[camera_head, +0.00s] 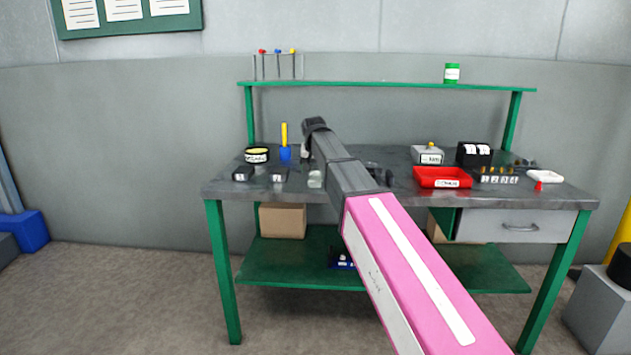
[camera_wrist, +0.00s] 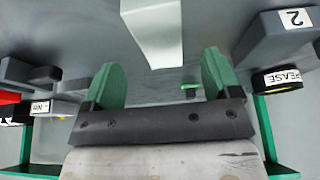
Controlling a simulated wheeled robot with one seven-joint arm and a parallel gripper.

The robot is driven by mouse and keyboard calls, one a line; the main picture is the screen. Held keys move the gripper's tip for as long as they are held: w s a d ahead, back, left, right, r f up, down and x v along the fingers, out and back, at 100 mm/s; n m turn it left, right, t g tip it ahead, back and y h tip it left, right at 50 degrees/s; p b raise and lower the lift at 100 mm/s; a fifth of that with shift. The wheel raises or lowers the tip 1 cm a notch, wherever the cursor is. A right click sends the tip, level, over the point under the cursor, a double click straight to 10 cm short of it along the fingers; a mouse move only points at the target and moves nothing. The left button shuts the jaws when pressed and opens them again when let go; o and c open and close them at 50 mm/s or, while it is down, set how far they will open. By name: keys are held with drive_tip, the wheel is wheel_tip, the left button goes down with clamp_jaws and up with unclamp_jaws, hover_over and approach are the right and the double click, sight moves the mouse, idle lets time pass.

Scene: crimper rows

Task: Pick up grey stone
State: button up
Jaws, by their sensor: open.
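In the wrist view, a pale grey block (camera_wrist: 155,30), which looks like the grey stone, lies on the dark bench top at the upper middle. Its near end reaches between the tips of my gripper (camera_wrist: 162,62). The green fingers are apart, one on each side, with gaps to the block, and nothing is held. In the head view, a small pale thing (camera_head: 315,178) near the bench's front edge appears to be the same block. My arm hides most of my gripper there.
On the bench (camera_head: 225,188), a grease tin (camera_head: 257,156), a yellow-handled tool (camera_head: 284,135) and dark blocks stand left of my arm. A red tray (camera_head: 443,178), a grey box (camera_head: 428,155) and a black box (camera_head: 474,154) stand right. A green shelf (camera_head: 350,84) runs above.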

sight(316, 176)
drive_tip(key=x, duration=0.5)
drive_tip(key=shift+w+r, duration=0.1)
drive_tip(key=shift+w, duration=0.2)
drive_tip(key=c, duration=1.2)
drive_tip(key=shift+r, duration=0.1)
drive_tip(key=shift+r, duration=0.45)
drive_tip(key=r, duration=0.2)
drive_tip(key=s+r, duration=0.1)
drive_tip(key=shift+a+r, duration=0.35)
drive_tip(key=shift+a, duration=0.05)
drive_tip(key=s+a+r, duration=0.4)
drive_tip(key=s, duration=0.1)
drive_tip(key=s+a+r, duration=0.2)
drive_tip(key=a, duration=0.1)
drive_tip(key=shift+s+r, duration=0.15)
drive_tip(key=shift+s, duration=0.25)
